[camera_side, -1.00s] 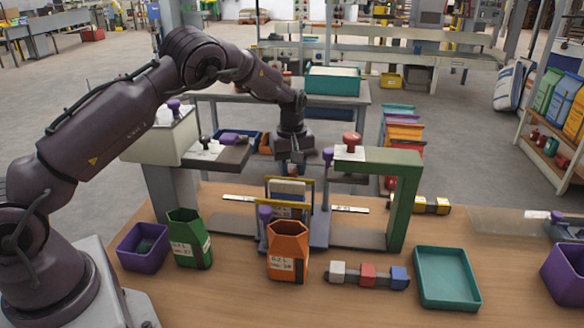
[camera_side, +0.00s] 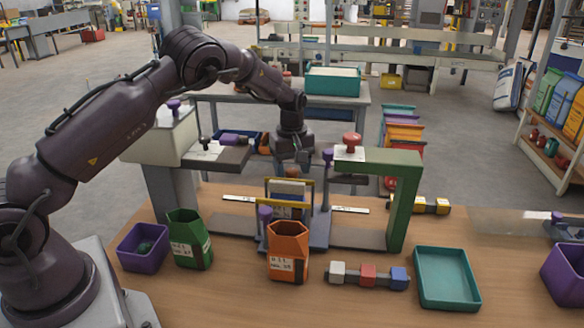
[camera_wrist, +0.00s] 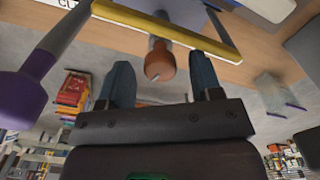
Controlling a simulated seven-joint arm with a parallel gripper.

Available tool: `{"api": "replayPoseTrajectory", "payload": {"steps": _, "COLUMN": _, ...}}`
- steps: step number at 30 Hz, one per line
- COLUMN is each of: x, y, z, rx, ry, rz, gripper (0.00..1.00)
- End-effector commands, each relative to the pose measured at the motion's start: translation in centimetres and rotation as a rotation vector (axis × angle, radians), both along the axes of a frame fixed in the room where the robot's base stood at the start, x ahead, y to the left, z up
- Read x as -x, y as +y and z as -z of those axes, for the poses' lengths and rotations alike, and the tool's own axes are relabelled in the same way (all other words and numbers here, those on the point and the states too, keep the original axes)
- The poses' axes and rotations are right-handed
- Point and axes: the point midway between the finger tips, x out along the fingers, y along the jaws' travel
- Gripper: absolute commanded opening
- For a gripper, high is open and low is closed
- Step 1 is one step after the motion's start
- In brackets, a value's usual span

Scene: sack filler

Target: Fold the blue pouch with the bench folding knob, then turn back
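My gripper (camera_side: 293,166) hangs above the back of the yellow-railed folding stand (camera_side: 290,181) in the side view. In the wrist view, my gripper's two blue-grey fingers (camera_wrist: 163,80) are apart. A copper-brown knob (camera_wrist: 159,63) shows between them, with gaps on both sides, below the stand's yellow bar (camera_wrist: 165,30). I cannot tell its depth relative to the fingertips. A pale panel (camera_side: 288,187) stands between the yellow rails, with a dark bluish piece below. I cannot tell whether this is the blue pouch. The orange box hides part of the stand's front.
Purple knobs flank the stand, one in front (camera_side: 265,213) and one behind (camera_side: 327,155). A green press frame (camera_side: 405,200) with a red knob (camera_side: 352,139) stands right. Orange (camera_side: 287,262) and green (camera_side: 187,250) boxes stand in front. A teal tray (camera_side: 447,302) lies at right.

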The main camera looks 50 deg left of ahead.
Motion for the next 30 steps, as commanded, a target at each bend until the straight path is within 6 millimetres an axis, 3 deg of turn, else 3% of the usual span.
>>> {"api": "replayPoseTrajectory", "payload": {"steps": 8, "x": 0.0, "y": 0.0, "z": -0.8, "rx": 0.000, "ry": -0.001, "rz": 0.001, "gripper": 0.59}}
{"api": "replayPoseTrajectory", "payload": {"steps": 21, "x": 0.0, "y": 0.0, "z": -7.1, "rx": 0.000, "ry": -0.002, "rz": 0.000, "gripper": 0.59}}
{"api": "replayPoseTrajectory", "payload": {"steps": 30, "x": 0.0, "y": 0.0, "z": -8.0, "rx": -0.001, "ry": 0.000, "rz": 0.000, "gripper": 0.59}}
